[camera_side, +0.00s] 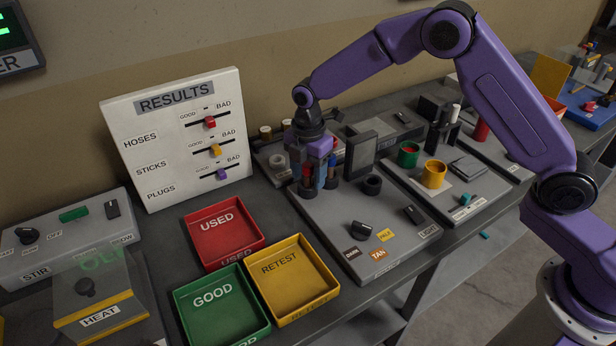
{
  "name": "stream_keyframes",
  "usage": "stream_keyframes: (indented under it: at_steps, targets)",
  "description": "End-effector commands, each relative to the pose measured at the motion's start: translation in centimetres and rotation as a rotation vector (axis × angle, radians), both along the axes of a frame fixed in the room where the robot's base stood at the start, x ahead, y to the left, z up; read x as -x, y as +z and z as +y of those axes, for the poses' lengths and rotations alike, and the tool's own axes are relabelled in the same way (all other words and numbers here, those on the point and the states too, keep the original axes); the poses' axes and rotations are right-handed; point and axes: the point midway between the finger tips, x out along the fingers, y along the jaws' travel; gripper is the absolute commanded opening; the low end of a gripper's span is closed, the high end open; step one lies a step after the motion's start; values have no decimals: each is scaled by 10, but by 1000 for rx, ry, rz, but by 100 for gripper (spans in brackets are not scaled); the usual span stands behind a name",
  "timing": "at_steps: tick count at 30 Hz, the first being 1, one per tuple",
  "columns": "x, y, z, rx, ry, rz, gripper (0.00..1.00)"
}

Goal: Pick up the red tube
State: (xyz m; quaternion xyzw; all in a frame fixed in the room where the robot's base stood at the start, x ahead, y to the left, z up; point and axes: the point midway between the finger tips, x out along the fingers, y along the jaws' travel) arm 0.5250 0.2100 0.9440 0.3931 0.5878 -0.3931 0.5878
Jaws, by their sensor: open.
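A slim red tube (307,172) stands upright in a dark holder on the grey panel, at the centre of the side view. A blue tube (331,169) stands close to its right. My gripper (317,178) points down over these tubes with its jaws open. Its fingers are right at the red tube and partly hide it. I cannot tell whether they straddle it or touch it.
A dark upright block (360,155) and a black ring (373,185) stand right of my gripper. Red (224,232), green (222,306) and yellow (292,279) trays lie front left. A green cup (408,155) and a yellow cup (434,175) stand farther right.

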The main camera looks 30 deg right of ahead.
Motion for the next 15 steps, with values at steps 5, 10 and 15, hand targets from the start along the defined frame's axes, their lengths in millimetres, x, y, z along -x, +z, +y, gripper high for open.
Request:
stream_keyframes:
  at_steps: [5,10,15]
  targets:
    - [0,0,0,0,0,0,56]
    - [0,0,0,0,0,0,4]
    - [0,0,0,0,0,0,0]
